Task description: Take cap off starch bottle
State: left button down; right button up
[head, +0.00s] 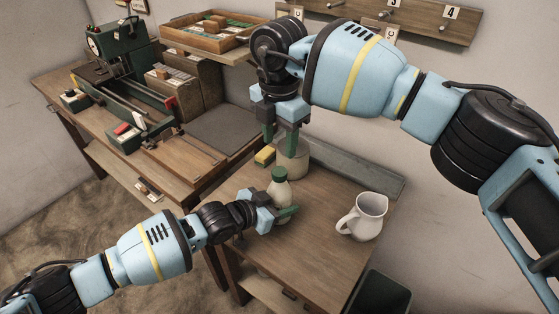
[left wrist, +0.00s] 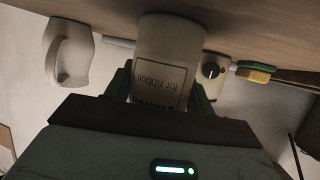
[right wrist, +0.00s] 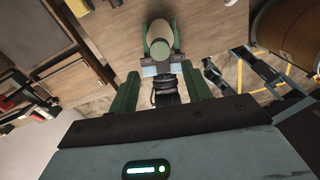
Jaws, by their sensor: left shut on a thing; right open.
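The starch bottle is cream with a green cap (head: 279,173) on top. Its body (head: 279,188) appears upright on the wooden table. My left gripper (head: 277,211) is shut around the body from the side. The left wrist view shows the bottle (left wrist: 165,55) upside down in the picture, with a label reading "for ribbon", between the green fingers.
A white pitcher (head: 363,217) stands right of the bottle. A workbench (head: 186,160) with a dark green machine (head: 118,45) is at the left. A dark bin (head: 380,293) is below the table. Bare tabletop lies in front.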

aim_at(279, 171)
jog(key=shift+m, duration=1.4)
jog(key=shift+f, duration=0.1)
jog(key=shift+f, duration=3.9)
